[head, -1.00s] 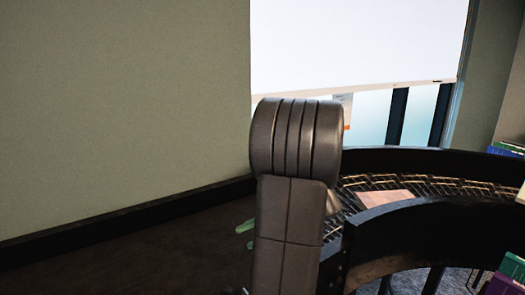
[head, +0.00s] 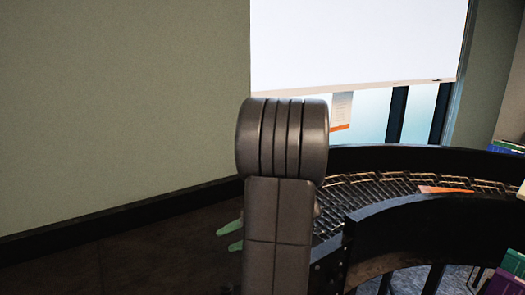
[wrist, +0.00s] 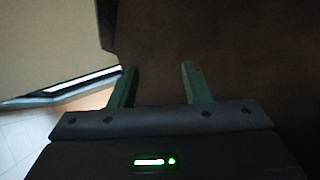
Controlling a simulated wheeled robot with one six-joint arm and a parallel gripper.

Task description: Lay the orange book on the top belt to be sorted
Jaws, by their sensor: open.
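A flat orange thing (head: 445,190) lies on the curved roller belt (head: 365,192) right of my arm in the head view. It looks like the orange book, but only a thin sliver of it shows. My gripper (head: 224,239) is mostly hidden behind my arm, with its green fingers poking out at the left, away from the belt. In the wrist view my gripper (wrist: 158,68) is open, with nothing between the fingers and a plain dark surface beyond them. No book shows in the wrist view.
A black curved rail (head: 400,215) edges the belt's near side. Books in green and purple (head: 505,280) stand at the lower right, and more (head: 506,147) stand at the right edge. A bare wall (head: 120,110) fills the left.

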